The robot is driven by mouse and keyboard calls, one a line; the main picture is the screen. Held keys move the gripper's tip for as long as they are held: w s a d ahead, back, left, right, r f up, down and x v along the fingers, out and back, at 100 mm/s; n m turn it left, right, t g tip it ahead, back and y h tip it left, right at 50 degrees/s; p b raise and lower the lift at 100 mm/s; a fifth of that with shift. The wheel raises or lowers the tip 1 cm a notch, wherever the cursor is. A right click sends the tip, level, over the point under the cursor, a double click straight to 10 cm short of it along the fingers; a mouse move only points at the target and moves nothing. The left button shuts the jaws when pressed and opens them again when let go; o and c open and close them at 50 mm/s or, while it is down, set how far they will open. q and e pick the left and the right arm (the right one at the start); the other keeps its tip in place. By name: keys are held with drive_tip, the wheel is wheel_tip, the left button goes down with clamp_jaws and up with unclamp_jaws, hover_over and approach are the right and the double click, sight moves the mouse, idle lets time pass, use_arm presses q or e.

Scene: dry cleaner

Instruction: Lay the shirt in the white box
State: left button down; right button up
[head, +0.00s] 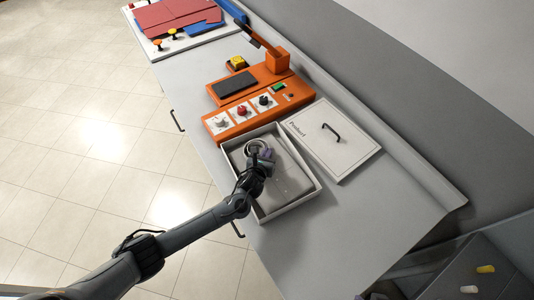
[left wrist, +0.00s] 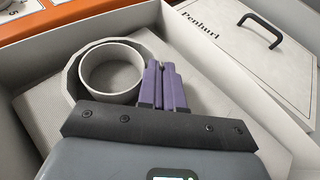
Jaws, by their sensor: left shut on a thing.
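The white box (head: 313,199) stands open on the counter, and its walls also show in the left wrist view (left wrist: 222,80). The folded grey shirt (head: 287,186) lies inside it, with a row of small buttons. A pale round collar ring (left wrist: 113,72) stands up at the shirt's far end. My left gripper (head: 265,152) reaches down into the box beside the collar. Its purple fingers (left wrist: 161,68) are close together, shut on the shirt just right of the ring; the exact pinch is hard to see. My right gripper is not in view.
The box's white lid (head: 345,152), with a dark handle, lies flat to the right. An orange machine (head: 262,100) with knobs stands just behind the box. A white board (head: 205,37) with red and blue pieces lies farther back. The counter in front is clear.

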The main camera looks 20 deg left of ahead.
use_arm(q)
drive_tip(key=c, duration=1.3)
unclamp_jaws()
drive_tip(key=shift+s, duration=0.1)
